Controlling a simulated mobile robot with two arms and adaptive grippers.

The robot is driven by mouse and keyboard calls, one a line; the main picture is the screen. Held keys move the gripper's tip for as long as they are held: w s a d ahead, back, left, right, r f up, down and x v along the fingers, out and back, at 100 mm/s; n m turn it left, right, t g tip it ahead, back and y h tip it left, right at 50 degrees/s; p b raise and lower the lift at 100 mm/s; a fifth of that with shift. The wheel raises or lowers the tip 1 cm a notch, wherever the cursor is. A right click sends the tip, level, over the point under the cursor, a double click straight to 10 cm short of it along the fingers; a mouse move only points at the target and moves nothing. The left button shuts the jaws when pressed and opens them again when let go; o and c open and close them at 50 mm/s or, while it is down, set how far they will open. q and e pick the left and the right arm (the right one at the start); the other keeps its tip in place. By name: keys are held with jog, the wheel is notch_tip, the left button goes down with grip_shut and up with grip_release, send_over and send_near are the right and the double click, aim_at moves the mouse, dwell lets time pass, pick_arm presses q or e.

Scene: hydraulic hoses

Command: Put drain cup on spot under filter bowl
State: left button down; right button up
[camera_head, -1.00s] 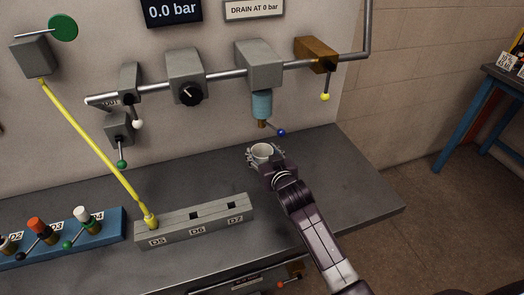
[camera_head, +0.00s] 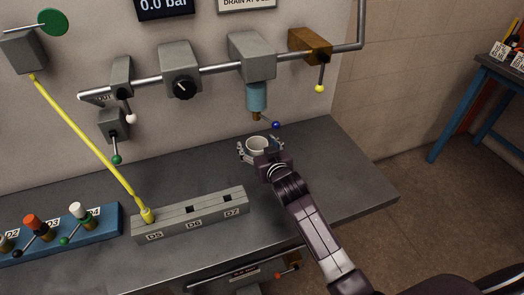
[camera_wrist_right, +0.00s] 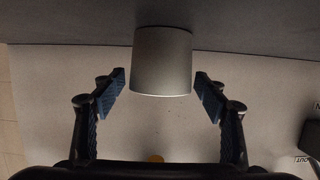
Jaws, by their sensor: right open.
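The drain cup (camera_head: 258,145) is a small whitish cup standing upright on the bench, below the blue filter bowl (camera_head: 257,97) with its brass drain. My right gripper (camera_head: 260,149) is at the cup, with its fingers on either side. In the right wrist view the cup (camera_wrist_right: 162,62) is a grey cylinder between the open, blue-padded fingers (camera_wrist_right: 160,95), with a gap on each side. The spot under the bowl is not visible; the cup and gripper may cover it. My left gripper is not in view.
A grey block (camera_head: 190,213) marked D5 to D7 lies left of my right arm, with a yellow hose (camera_head: 85,140) in D5. A blue block (camera_head: 60,232) with coloured fittings is at far left. A blue-ended lever (camera_head: 276,125) hangs just above the cup. The bench's right end is clear.

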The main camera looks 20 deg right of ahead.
jog(key=v, duration=1.2)
jog(key=shift+b, duration=0.35)
jog(key=shift+w+f, duration=0.1)
dwell(0.5)
